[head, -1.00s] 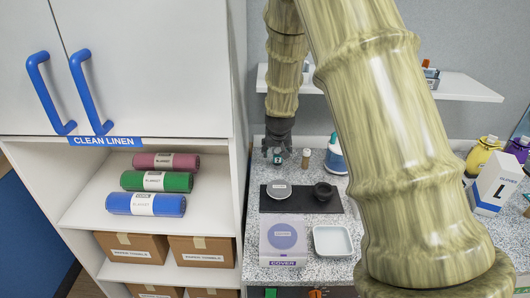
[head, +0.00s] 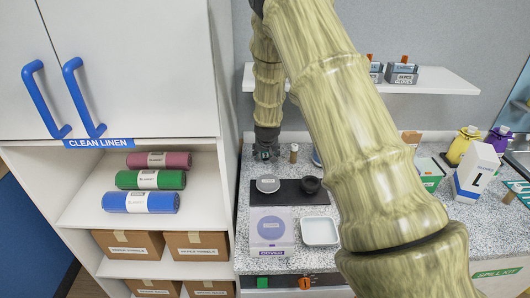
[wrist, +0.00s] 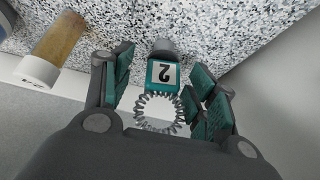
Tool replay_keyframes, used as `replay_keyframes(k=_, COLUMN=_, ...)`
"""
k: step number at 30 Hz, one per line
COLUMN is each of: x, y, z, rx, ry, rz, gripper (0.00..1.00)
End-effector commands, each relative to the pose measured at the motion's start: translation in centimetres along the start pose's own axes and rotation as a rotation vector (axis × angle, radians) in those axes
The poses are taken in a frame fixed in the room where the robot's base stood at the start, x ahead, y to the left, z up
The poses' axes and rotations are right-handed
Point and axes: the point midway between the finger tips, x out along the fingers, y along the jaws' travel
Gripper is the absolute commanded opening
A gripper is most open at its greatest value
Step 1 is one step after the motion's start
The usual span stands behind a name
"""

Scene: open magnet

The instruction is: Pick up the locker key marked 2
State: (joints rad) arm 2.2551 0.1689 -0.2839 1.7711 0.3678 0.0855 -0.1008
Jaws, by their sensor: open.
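The locker key's teal tag with a white label marked 2 (wrist: 163,74) shows in the wrist view, with the numeral upside down. A grey coiled ring (wrist: 160,112) extends from it toward my palm. I see gaps between the fingers and the tag. In the head view my gripper (head: 266,150) is low over the back of the speckled counter, where the small teal tag (head: 264,155) shows among the fingers.
A brown vial with a white cap (wrist: 50,55) lies left in the wrist view; a small brown bottle (head: 293,153) stands right of my gripper in the head view. A dark mat (head: 292,195) with a round tin is in front. The linen cabinet (head: 228,180) stands left.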

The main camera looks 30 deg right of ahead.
Motion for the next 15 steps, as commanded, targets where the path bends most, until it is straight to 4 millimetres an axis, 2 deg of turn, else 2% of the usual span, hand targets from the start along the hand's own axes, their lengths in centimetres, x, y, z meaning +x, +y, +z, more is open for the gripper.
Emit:
replay_keyframes(k=9, x=3.0, y=-0.3, z=-0.1, rx=-0.001, ry=-0.005, rz=0.002, gripper=0.58)
replay_keyframes(k=15, x=3.3, y=-0.3, z=-0.1, rx=-0.001, ry=-0.005, rz=0.002, gripper=0.58)
